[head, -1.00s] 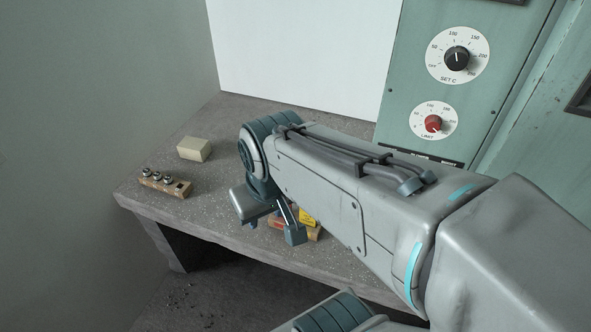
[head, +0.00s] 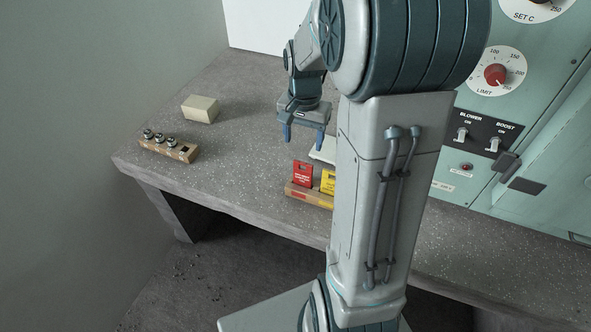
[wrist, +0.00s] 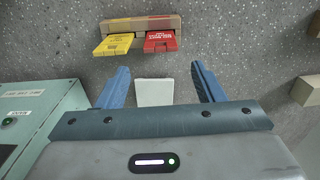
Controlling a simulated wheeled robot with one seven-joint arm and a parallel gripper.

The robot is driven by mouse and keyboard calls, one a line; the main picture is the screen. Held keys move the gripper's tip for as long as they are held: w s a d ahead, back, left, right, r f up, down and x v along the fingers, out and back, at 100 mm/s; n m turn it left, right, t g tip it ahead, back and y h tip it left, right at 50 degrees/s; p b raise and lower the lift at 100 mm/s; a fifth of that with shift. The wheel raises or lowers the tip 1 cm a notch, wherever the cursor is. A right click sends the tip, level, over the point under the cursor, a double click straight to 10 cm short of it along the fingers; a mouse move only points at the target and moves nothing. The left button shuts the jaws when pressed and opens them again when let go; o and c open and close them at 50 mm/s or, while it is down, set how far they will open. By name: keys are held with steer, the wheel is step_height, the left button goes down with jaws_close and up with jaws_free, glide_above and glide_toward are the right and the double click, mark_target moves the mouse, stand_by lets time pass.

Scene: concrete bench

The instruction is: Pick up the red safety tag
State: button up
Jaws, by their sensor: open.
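The red safety tag (head: 302,174) stands upright in a small wooden holder (head: 297,193) near the bench's front edge, left of a yellow tag (head: 328,181). In the wrist view the red tag (wrist: 160,42) shows beyond the fingertips, right of the yellow tag (wrist: 114,45). My gripper (head: 304,138) is open and empty, above the bench behind the holder, with its fingers pointing down. In the wrist view my gripper (wrist: 160,70) has its blue fingers wide apart, touching neither tag. My arm hides the holder's right end in the head view.
A white block-like thing (wrist: 155,92) lies on the bench between the fingers in the wrist view. A wooden rack with several metal knobs (head: 168,149) and a cream block (head: 200,109) stand at left. A green control panel (head: 486,105) stands at right.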

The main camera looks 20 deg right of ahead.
mark_target(303, 170)
steer(key=shift+w+d+f, duration=0.2)
steer(key=shift+w+f, duration=0.05)
steer(key=shift+f, duration=0.35)
step_height(303, 170, down, 14)
steer(key=shift+r, duration=0.15)
steer(key=shift+c, duration=0.3)
steer(key=c, duration=0.7)
